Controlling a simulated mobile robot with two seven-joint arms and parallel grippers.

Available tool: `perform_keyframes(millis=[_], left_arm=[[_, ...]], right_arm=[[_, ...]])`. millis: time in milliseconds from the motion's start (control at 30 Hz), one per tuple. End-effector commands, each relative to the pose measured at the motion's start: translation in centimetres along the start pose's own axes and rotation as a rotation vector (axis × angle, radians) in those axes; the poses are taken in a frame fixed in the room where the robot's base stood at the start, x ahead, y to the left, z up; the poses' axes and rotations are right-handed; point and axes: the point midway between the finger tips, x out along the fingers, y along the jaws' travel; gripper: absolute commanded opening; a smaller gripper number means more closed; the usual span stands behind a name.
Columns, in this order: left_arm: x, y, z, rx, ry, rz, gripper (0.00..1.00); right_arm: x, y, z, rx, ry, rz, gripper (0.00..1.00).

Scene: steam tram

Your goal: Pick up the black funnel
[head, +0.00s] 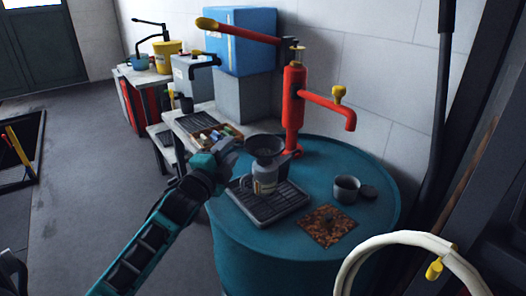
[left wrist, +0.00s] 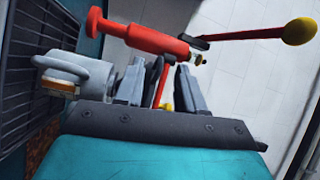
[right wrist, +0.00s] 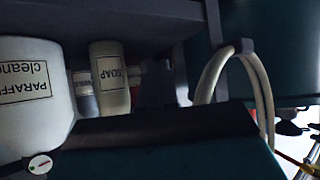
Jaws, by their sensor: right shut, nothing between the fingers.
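The black funnel (head: 264,146) sits on top of a pale labelled jug (head: 265,180), which stands on a black slotted tray (head: 285,203) on the teal drum. My left gripper (head: 228,147) is just left of the funnel at about its height. In the left wrist view its two grey fingers (left wrist: 160,80) are apart, and the jug (left wrist: 68,72) shows to their left. A dark shape lies between the fingers, but I cannot tell whether it is the funnel. My right gripper (right wrist: 157,82) is dark in the right wrist view, shut and empty, far from the funnel.
A red hand pump (head: 295,110) rises behind the funnel. A grey cup (head: 346,188) and a rusty plate (head: 327,226) are on the drum (head: 375,225). A white hose (head: 400,240) loops at right. Labelled bottles (right wrist: 108,80) stand near my right wrist.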

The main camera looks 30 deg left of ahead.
Motion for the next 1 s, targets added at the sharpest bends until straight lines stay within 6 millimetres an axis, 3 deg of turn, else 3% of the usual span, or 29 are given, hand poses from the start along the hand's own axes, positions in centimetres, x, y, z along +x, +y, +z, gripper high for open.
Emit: perform_keyframes(millis=[400,733,1000], left_arm=[[4.7,-0.1,0.2,-0.002,0.001,0.001,0.38],[5.3,0.0,0.2,0.0,0.001,0.002,0.38],[5.2,0.0,0.2,0.0,0.001,0.002,0.14]], right_arm=[[-0.2,0.0,-0.3,0.001,0.0,0.001,0.0],[-0.2,0.0,-0.3,0.001,0.0,0.001,0.0],[-0.2,0.0,-0.3,0.001,0.0,0.001,0.0]])
